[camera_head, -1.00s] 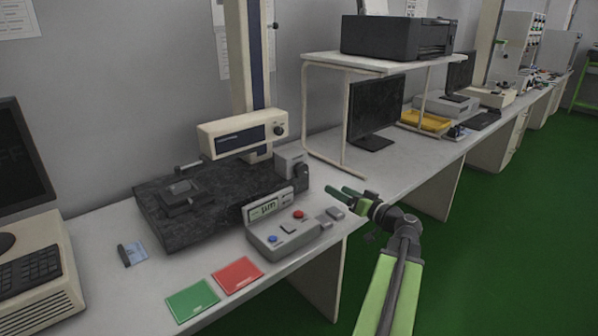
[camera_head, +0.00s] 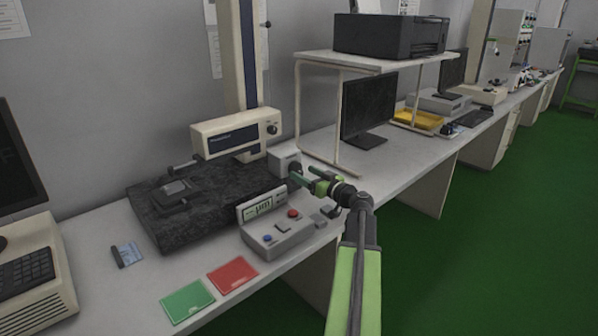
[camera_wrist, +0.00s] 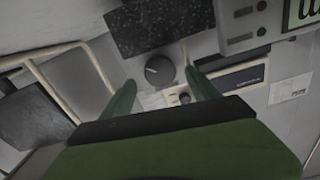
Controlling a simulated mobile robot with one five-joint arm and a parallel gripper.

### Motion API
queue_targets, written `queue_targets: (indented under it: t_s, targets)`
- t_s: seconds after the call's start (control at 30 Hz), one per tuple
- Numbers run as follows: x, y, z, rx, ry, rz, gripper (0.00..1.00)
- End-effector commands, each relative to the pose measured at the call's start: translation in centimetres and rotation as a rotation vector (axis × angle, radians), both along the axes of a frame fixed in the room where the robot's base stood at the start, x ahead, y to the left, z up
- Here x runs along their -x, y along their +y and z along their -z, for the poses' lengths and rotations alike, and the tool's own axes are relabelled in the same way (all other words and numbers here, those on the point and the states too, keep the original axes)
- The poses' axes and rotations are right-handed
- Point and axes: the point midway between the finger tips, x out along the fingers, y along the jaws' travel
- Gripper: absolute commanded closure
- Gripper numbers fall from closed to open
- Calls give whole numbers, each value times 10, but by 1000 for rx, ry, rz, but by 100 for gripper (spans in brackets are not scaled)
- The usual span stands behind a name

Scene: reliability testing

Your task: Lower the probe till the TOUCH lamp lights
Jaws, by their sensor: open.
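The measuring stand has a tall column (camera_head: 240,55) with a beige drive unit (camera_head: 228,138) on it. A thin probe (camera_head: 183,166) sticks out at the drive unit's lower left, above a dark block (camera_head: 177,192) on the black granite base (camera_head: 215,205); I cannot tell whether they touch. A grey box (camera_head: 284,158) at the base's right end carries a dark round knob (camera_wrist: 159,71). My gripper (camera_head: 300,176) is open in front of this knob, which shows between its fingers in the wrist view.
A control box (camera_head: 277,237) with display, red and blue buttons stands near the front edge. Red (camera_head: 233,276) and green (camera_head: 187,302) cards lie left of it. A shelf (camera_head: 350,62) with a printer (camera_head: 390,36) stands behind right.

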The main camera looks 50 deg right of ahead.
Motion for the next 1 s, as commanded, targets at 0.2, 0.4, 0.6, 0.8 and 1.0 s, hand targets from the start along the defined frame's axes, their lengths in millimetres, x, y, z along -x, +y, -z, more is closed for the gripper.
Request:
queue_targets:
  t_s: [0.2, 0.4, 0.6, 0.8, 1.0]
  targets:
    - [-32, -2, 0, 0, 0, -2, 30]
    - [-36, -2, 0, 0, 0, 0, 30]
    - [-35, -2, 0, 0, 0, 0, 38]
    - [-35, -2, 0, 0, 0, 0, 64]
    - [-35, -2, 0, 0, 0, 0, 90]
